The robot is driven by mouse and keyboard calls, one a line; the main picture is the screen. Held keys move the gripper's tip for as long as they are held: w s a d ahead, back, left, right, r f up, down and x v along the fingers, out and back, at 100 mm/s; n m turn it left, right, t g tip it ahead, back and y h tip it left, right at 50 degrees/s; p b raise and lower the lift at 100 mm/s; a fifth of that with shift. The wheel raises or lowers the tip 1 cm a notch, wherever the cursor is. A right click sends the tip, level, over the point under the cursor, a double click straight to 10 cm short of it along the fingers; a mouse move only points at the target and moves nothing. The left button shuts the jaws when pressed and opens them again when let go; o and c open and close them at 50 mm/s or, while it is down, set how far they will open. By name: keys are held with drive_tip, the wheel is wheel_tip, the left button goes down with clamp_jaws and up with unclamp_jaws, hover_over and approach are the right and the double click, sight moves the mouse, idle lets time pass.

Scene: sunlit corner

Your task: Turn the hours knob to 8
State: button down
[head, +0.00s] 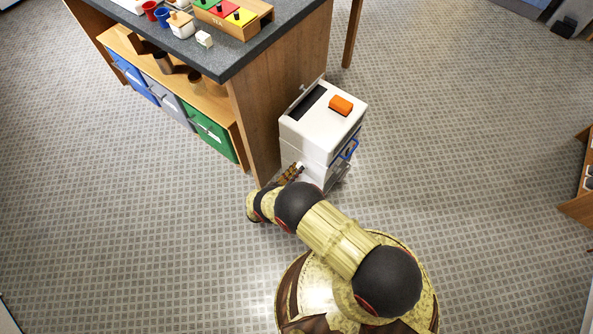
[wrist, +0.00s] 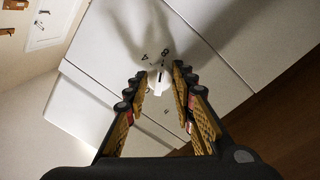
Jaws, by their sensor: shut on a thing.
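A white appliance (head: 312,134) stands on the floor beside the counter's end. In the wrist view its white front panel (wrist: 110,65) carries a small white knob (wrist: 158,88) with a short black mark on its upper part. The mark lies toward a printed 8 (wrist: 165,53); a 4 (wrist: 145,57) is printed to its left. Another small mark below the knob is too small to read. My gripper (wrist: 159,78) is shut on the knob, its fingertips on either side. In the head view my gripper (head: 290,173) reaches the appliance's lower side, where the knob is hidden.
An orange block (head: 341,105) lies on the appliance's top, and a blue handle (head: 349,149) juts from its right side. The dark-topped counter (head: 240,62) with coloured bins (head: 207,133) below stands close on the left.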

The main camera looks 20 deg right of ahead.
drive_tip(key=shift+f, duration=0.1)
idle(0.3)
drive_tip(key=c, duration=1.5)
unclamp_jaws()
drive_tip(key=shift+a, duration=0.1)
drive_tip(key=v, duration=1.1)
drive_tip(key=shift+s+a, duration=0.25)
drive_tip(key=shift+a, duration=0.1)
